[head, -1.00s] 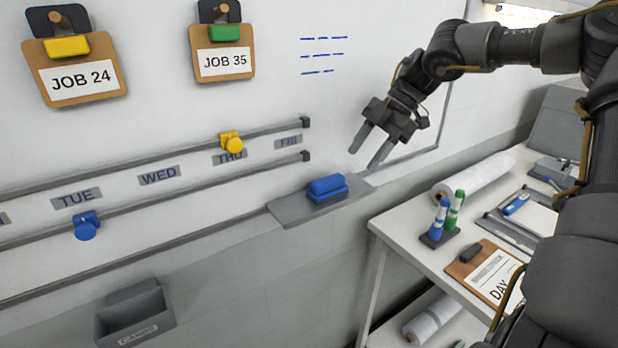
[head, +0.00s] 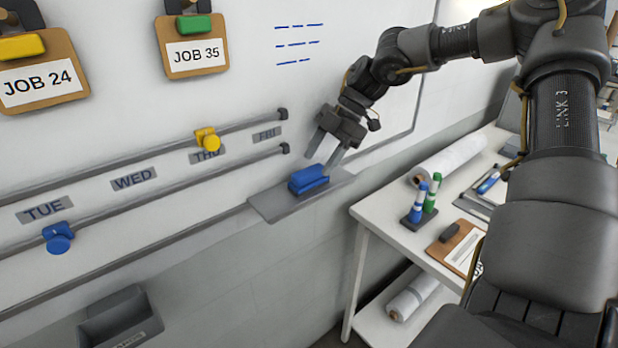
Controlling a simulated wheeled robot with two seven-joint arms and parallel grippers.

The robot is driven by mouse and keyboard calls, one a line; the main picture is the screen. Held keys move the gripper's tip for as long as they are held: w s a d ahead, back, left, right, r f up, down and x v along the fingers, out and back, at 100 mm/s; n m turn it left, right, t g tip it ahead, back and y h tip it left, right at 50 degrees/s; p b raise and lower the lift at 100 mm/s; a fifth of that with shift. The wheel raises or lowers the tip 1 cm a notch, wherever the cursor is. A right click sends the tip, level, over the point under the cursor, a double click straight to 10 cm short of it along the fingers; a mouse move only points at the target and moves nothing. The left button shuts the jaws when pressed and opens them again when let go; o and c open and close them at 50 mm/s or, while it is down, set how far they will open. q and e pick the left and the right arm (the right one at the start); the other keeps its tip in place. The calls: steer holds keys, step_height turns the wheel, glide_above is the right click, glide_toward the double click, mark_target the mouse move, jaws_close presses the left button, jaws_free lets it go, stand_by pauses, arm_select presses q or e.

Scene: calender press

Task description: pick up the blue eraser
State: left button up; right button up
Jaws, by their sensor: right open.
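The blue eraser (head: 308,180) lies on a small grey ledge (head: 272,209) fixed to the whiteboard. My right gripper (head: 320,163) is open, its fingers pointing down just above and behind the eraser's right end. One fingertip shows near the board side and the other near the eraser's right end. I cannot tell whether either finger touches the eraser. No part of the left gripper shows.
A white table (head: 388,216) at right holds a marker stand (head: 415,218), a clipboard (head: 466,249) and a paper roll (head: 455,158). Rails with a yellow slider (head: 208,141) and a blue slider (head: 58,239) cross the board. A grey bin (head: 120,318) hangs below.

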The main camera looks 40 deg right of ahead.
mark_target(311, 170)
steer(key=p+x, duration=0.2)
steer(key=x, duration=0.2)
steer(key=shift+w+a+f, duration=0.1)
steer(key=shift+a, duration=0.15)
steer(key=shift+a+f, duration=0.1)
steer(key=shift+f, duration=0.15)
steer(key=shift+c, duration=0.4)
steer(key=c, duration=0.7)
steer(key=shift+o, duration=0.2)
steer(key=shift+r, duration=0.1)
